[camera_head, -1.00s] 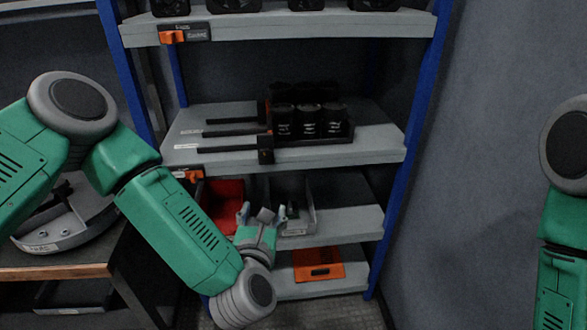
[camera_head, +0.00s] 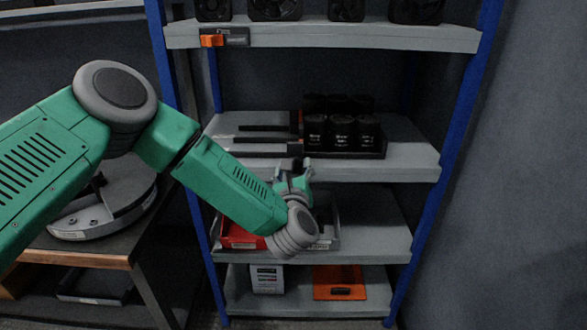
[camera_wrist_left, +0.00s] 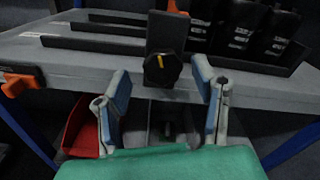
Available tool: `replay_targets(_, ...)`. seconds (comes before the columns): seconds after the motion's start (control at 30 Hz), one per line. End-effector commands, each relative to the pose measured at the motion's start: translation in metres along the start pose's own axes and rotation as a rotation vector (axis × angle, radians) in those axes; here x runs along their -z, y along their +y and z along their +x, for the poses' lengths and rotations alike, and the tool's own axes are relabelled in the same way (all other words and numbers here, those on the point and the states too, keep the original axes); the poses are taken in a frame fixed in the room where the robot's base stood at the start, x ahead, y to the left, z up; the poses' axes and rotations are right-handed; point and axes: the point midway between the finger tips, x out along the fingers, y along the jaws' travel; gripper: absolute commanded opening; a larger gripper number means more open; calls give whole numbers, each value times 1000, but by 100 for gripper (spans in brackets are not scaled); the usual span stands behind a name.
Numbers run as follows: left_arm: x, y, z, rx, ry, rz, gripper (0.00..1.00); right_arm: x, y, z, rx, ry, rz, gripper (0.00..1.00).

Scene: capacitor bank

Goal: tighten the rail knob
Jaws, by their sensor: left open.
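The rail knob (camera_wrist_left: 160,69) is a black round knob with a yellow mark. It sits on a dark upright block at the front edge of the middle shelf, at the end of black rails (camera_wrist_left: 110,40). In the head view my gripper largely hides the knob. My left gripper (camera_head: 292,171) is open just in front of that shelf edge. In the left wrist view its blue-grey fingers (camera_wrist_left: 161,84) stand either side of the knob, apart from it, with nothing between them. My right gripper is not in view.
Black capacitors (camera_head: 341,131) stand in a tray right of the rails. A red bin (camera_head: 238,236) and a grey bin are below, behind my arm. An orange handle (camera_wrist_left: 18,82) is at the shelf's left edge. A blue post (camera_head: 450,140) bounds the right.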

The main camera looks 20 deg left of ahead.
Motion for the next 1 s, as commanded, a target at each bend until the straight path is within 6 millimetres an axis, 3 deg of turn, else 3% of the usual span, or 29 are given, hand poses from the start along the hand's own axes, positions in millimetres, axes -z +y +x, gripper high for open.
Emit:
replay_targets(0.2,0,1,16,1,0,-1,53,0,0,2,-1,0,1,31)
replay_targets(0.47,0,2,18,1,2,-2,53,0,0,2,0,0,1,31)
replay_targets(0.5,0,2,18,1,2,-2,46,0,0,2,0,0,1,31)
replay_targets(0.63,0,1,18,1,2,-1,2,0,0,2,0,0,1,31)
replay_targets(1.0,2,1,16,1,5,33,2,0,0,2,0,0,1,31)
